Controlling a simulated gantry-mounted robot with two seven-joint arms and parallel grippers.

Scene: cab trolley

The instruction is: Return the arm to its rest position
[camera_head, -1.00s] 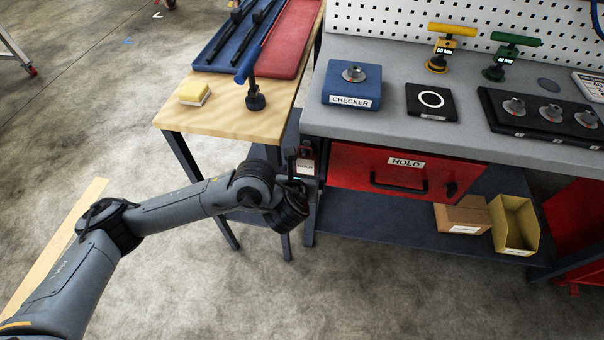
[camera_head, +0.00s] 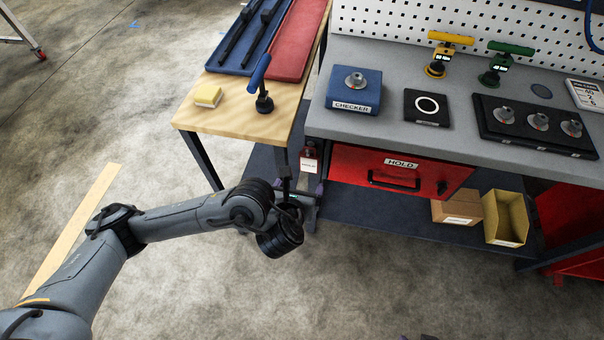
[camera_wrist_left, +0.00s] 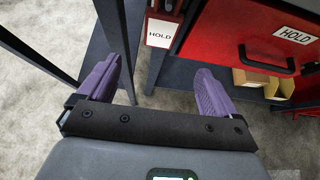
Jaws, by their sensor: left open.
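My left arm reaches in from the lower left in the head view. Its gripper (camera_head: 305,196) is low in front of the gap between the wooden table and the grey bench, below the bench top. In the left wrist view its two purple fingers (camera_wrist_left: 160,80) are spread apart with nothing between them. My right gripper is not in view.
The grey bench (camera_head: 400,135) has a red HOLD drawer (camera_head: 350,165) and a lower shelf with a yellow bin (camera_head: 507,218). Open floor (camera_head: 340,290) lies in front.

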